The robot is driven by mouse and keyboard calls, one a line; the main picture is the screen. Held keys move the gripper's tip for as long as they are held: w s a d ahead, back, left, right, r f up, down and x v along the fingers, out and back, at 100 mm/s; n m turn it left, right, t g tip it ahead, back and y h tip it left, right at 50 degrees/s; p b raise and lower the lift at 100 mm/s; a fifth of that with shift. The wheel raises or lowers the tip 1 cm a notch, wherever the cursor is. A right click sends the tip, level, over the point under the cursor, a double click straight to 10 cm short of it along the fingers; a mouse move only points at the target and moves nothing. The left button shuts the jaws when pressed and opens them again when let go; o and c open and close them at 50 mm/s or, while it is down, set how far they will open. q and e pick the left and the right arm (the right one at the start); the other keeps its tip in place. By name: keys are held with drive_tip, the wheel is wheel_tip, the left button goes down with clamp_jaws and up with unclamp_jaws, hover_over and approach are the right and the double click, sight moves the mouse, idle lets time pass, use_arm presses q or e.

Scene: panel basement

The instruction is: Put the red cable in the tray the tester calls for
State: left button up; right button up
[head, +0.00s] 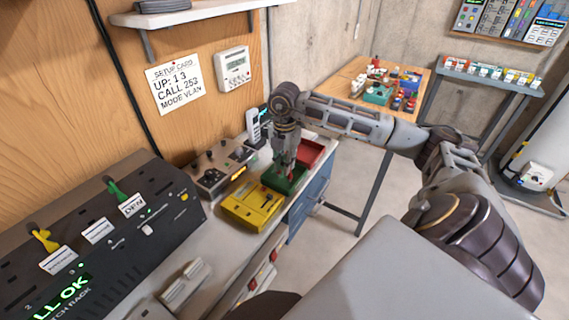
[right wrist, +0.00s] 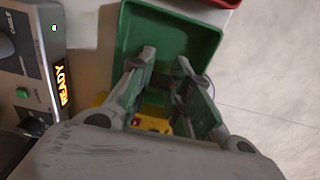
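My right gripper (head: 287,176) points down over the green tray (head: 272,181). In the right wrist view its fingertips (right wrist: 165,60) stand apart, with the bare floor of the green tray (right wrist: 170,35) showing between them. A small red spot shows by the fingers in the head view, too small to identify. In the wrist view a small red piece (right wrist: 151,122) shows low between the fingers, against yellow; I cannot tell whether it is the red cable. The yellow tray (head: 240,218) and red tray (head: 312,150) flank the green one. The grey tester (head: 213,173) displays READY. My left gripper is out of view.
The black patch rack (head: 105,245) with yellow and green plugs stands at the left. A handset (head: 253,127) stands behind the trays. A setup card (head: 175,90) on the wall reads "UP: 1 3, CALL 253, MODE VLAN". A wooden table (head: 345,75) with small items stands farther back.

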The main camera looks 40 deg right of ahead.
drive_tip(key=o, duration=0.3)
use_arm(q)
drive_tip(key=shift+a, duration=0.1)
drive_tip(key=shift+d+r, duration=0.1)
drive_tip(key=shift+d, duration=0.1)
use_arm(e)
drive_tip(key=shift+r, duration=0.15)
drive_tip(key=shift+r+p, duration=0.5)
drive_tip(key=shift+r, duration=0.4)
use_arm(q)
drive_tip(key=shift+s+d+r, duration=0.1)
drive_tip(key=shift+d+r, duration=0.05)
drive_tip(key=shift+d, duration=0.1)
use_arm(e)
drive_tip(key=shift+r, duration=5.6)
use_arm(q)
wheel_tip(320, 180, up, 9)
drive_tip(key=p, duration=0.8)
drive_tip(key=shift+p, duration=0.3)
use_arm(e)
wheel_tip(320, 180, up, 9)
drive_tip(key=shift+r, duration=0.1)
